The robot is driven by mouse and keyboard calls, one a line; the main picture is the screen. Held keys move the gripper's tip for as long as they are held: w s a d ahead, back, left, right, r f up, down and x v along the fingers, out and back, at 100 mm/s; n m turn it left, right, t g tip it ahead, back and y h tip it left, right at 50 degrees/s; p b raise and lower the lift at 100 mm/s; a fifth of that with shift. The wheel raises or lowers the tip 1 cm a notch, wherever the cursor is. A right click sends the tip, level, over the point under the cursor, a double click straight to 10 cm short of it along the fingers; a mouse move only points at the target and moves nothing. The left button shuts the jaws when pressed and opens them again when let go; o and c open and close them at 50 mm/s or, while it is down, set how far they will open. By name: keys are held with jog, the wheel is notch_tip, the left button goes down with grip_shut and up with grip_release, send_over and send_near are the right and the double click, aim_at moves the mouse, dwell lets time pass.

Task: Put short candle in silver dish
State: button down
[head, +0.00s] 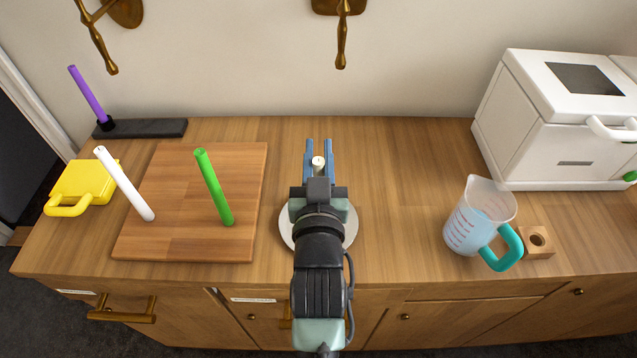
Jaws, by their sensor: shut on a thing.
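My gripper (318,150) is over the middle of the counter, its two blue fingers pointing toward the wall. It is shut on a small off-white short candle (318,163), seen nearly end-on between the fingers. How high the candle is above the counter I cannot tell. A pale round dish (286,228), which looks like the silver dish, lies below my wrist. My arm hides most of it, and only its rim shows on both sides. The candle appears beyond the dish's far edge, nearer the wall.
A wooden board (155,195) bears a white candle (125,185) and a green candle (214,188). A purple candle (88,93) stands in a black holder (150,128). A yellow box (82,183), a measuring jug (475,220), a holed wooden block (538,250) and a white appliance (550,135) flank the counter.

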jog(key=shift+f, duration=2.4)
jog(key=shift+f+b, duration=0.15)
jog(key=shift+b, duration=0.2)
jog(key=c, duration=0.8)
grip_release()
jog(key=shift+o, duration=0.2)
jog(key=shift+r, duration=0.2)
jog(key=s, duration=1.2)
